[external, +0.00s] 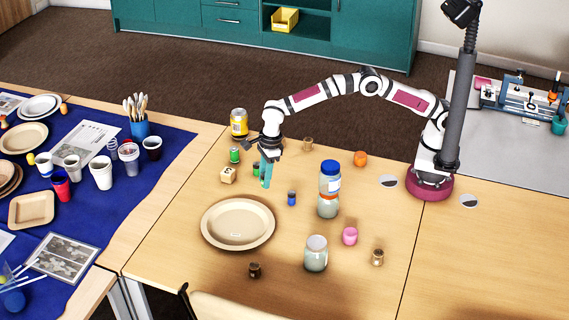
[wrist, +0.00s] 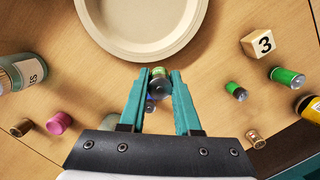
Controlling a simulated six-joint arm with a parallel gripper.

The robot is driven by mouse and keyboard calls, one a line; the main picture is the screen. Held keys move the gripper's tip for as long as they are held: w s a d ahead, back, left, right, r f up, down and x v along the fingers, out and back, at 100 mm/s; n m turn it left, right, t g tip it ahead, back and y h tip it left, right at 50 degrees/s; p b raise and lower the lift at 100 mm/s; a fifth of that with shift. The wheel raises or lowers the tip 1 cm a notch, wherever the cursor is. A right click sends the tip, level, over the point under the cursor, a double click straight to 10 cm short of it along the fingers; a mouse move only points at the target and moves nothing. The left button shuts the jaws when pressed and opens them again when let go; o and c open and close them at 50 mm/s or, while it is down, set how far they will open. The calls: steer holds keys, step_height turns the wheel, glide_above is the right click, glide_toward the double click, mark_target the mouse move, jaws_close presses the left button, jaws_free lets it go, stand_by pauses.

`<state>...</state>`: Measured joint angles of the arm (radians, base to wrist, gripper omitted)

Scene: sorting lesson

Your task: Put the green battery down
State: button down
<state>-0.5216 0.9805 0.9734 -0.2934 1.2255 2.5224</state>
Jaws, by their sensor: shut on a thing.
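My gripper (wrist: 160,75) is shut on a green battery (wrist: 159,72), seen end-on between the teal fingertips in the wrist view. In the external view my gripper (external: 266,182) points down over the table, behind the plate, and its fingers mostly hide the held battery. I cannot tell whether the battery touches the table. Two other green batteries (external: 235,155) (external: 257,168) stand to the left of the fingers; they also show at the right of the wrist view (wrist: 236,91) (wrist: 287,78). A blue battery (external: 291,198) stands to the right of my gripper.
A round beige plate (external: 212,240) lies in front of my gripper. A number cube (external: 228,175) and a yellow can (external: 239,122) stand left. A blue-lidded jar (external: 328,205), another jar (external: 316,257) and a pink cup (external: 349,236) stand right.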

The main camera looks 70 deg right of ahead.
glide_above(258, 225)
steer(key=f, duration=0.5)
steer(key=shift+s+d, duration=0.2)
steer(key=shift+d, duration=0.05)
steer(key=shift+f, duration=1.95)
steer(key=shift+f, duration=0.15)
steer(key=c, duration=0.9)
jaws_free()
